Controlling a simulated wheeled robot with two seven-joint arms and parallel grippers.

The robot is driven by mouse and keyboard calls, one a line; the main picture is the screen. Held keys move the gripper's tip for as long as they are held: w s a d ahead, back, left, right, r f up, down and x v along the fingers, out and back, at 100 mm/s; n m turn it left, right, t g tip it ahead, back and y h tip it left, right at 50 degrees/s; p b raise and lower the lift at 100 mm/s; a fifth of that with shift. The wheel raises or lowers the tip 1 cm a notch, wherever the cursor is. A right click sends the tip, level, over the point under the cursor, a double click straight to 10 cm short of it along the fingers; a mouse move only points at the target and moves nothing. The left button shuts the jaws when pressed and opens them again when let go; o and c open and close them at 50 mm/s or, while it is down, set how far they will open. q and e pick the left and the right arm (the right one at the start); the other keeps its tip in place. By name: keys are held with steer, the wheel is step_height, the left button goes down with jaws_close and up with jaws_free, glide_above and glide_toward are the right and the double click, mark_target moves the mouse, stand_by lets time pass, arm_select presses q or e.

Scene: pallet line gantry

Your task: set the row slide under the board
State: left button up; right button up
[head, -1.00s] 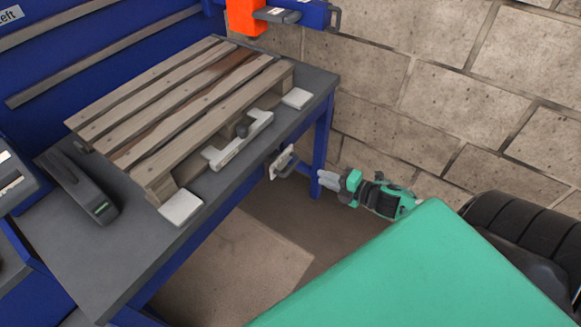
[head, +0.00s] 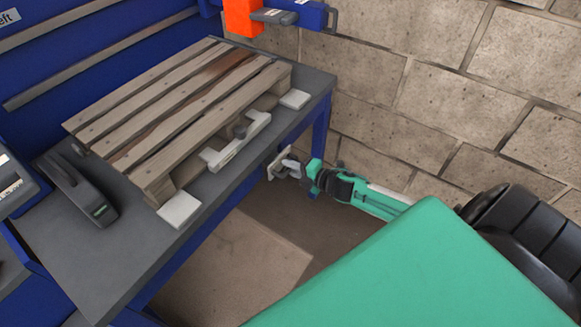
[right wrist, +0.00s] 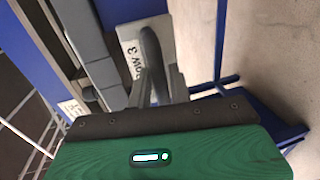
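A grey plate with a dark loop handle, labelled "Row 3" in the right wrist view (right wrist: 131,47), shows at the table's front edge in the head view (head: 273,164); I take it for the row slide's pull. My right gripper (head: 291,167) is at this handle, its light fingers on either side of the dark bar in the right wrist view (right wrist: 160,88). I cannot tell whether they are closed on it. A slatted wooden pallet (head: 165,112) lies on the table above; its board cannot be singled out. My left gripper is not in view.
The grey table (head: 95,262) has blue legs. A dark device (head: 80,187) lies at the left. A block wall (head: 430,95) stands behind my right arm.

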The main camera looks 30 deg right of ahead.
steer(key=shift+w, duration=0.2)
jaws_close()
steer(key=shift+s+f, duration=0.1)
